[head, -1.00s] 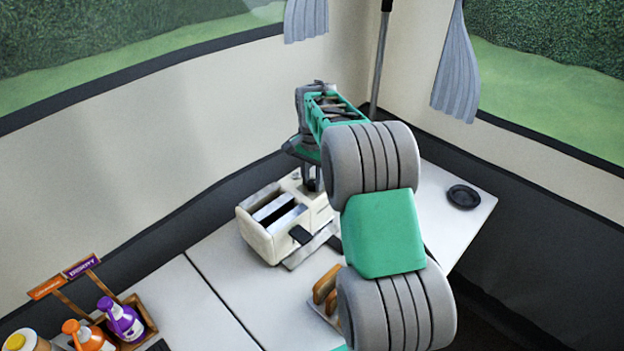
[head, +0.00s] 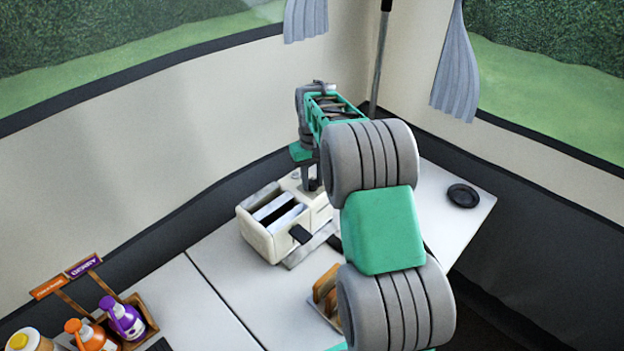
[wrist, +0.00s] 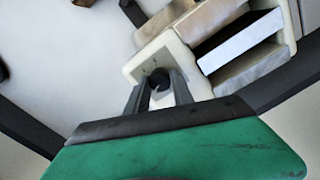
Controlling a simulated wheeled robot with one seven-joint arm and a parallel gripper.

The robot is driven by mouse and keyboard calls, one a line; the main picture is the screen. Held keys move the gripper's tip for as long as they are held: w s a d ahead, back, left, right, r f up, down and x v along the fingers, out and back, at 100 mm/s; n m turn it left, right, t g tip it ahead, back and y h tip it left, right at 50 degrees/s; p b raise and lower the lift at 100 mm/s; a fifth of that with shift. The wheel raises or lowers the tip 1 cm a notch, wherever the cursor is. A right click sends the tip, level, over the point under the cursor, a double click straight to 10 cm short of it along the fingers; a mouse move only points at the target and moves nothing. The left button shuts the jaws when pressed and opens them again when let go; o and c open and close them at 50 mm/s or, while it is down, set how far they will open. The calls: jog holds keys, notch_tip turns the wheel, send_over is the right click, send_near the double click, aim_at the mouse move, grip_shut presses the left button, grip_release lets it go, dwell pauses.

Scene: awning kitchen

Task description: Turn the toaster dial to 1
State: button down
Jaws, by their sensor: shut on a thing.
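The cream toaster (head: 268,246) stands on the white counter near the wall, with its slots facing up. It also shows in the wrist view (wrist: 152,60). My gripper (head: 311,186) reaches down onto the toaster's end from above. In the wrist view my gripper (wrist: 160,82) has its two fingers close around a dark round dial (wrist: 159,77) on the toaster's cream end panel. The fingers cover part of the dial, and its number marks are not readable.
A rack of toast slices (head: 327,288) stands in front of the toaster, partly behind my arm. A small black dish (head: 462,196) is on the right. A wooden caddy (head: 148,322) with sauce bottles is at lower left. The counter left of the toaster is clear.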

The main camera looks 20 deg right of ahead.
aim_at(313, 182)
jog(key=n, duration=1.3)
jog(key=shift+n, duration=0.4)
dwell(0.3)
jog(key=c, duration=1.1)
grip_release()
notch_tip(313, 182, up, 7)
jog(key=shift+r+b, duration=0.2)
jog(key=shift+b, duration=0.1)
jog(key=shift+r, duration=0.2)
